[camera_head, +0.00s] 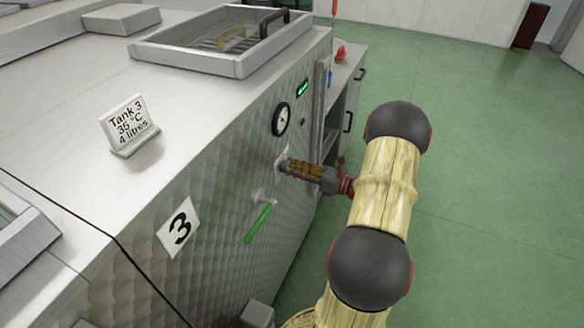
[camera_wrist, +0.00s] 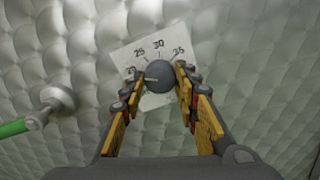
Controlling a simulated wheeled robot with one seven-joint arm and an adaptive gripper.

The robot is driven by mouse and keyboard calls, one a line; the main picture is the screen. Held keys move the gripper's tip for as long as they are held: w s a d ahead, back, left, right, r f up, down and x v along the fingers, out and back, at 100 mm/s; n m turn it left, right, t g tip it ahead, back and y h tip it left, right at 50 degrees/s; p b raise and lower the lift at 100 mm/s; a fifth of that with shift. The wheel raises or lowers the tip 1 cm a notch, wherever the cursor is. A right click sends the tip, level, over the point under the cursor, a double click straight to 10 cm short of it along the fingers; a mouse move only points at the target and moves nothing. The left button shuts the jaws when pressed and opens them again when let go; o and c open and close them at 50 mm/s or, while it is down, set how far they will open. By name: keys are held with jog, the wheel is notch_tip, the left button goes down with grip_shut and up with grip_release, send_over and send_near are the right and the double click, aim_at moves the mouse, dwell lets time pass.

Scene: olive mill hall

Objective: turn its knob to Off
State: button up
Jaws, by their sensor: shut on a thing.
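The dark round knob (camera_wrist: 157,72) sits on a white dial plate (camera_wrist: 128,55) on the quilted metal front of tank 3. The marks 20, 25, 30 and 35 show; no Off mark is visible, and the plate's lower part is partly hidden. A pale pointer line on the knob points left, just below the 20. My gripper (camera_wrist: 160,78) is shut on the knob, one finger on each side. In the head view my gripper (camera_head: 287,167) reaches the panel from the right and hides the knob; a plate corner (camera_head: 281,154) shows.
A Tank 3 sign (camera_head: 130,122) stands on top. Open green floor (camera_head: 480,200) lies right.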

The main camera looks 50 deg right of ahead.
jog(key=n+b, duration=0.3)
jog(key=n, duration=0.9)
jog(key=shift+f, duration=0.1)
jog(key=shift+b, duration=0.3)
dwell(0.3)
jog(key=o, duration=1)
jog(key=shift+o, duration=0.7)
jog(key=shift+s, duration=0.15)
jog(key=v, duration=1.1)
jog(key=shift+s+d, duration=0.2)
jog(key=shift+s, duration=0.15)
